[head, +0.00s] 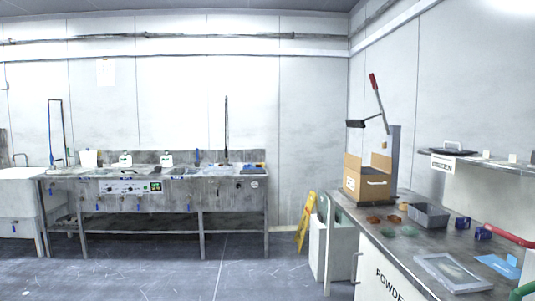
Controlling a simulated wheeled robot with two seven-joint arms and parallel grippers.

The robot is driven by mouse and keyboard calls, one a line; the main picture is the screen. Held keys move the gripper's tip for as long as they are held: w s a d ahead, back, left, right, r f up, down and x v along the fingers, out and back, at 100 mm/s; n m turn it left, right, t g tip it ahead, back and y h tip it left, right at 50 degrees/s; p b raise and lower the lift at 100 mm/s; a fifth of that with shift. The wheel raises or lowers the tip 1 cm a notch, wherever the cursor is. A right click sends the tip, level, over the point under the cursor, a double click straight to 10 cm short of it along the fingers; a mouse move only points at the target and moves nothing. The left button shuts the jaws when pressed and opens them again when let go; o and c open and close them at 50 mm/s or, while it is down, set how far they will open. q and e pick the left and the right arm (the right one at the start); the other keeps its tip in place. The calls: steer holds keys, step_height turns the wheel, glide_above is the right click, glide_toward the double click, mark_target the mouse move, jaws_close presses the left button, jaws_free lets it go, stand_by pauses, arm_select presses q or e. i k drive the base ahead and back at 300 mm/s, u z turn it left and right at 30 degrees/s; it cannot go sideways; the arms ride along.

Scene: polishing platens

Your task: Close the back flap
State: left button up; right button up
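A brown cardboard box (376,187) stands on the right-hand metal counter, in front of a lever press. It has a white label on its near side. Its top looks open, with brown panels standing up at its left and back right. At this size I cannot tell exactly which panel is the back flap. Neither of my grippers shows in the head view.
The counter (400,240) also carries a grey bin (431,215), small brown and green pieces, blue items and a flat tray (453,272). The press (394,150) rises behind the box. A yellow floor sign (304,222) and white bin stand left. Floor ahead is clear.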

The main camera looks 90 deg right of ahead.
mark_target(383, 163)
steer(key=z, duration=1.25)
steer(key=i, duration=1.35)
steer(key=z, duration=2.4)
steer(key=i, duration=1.1)
steer(key=z, duration=0.6)
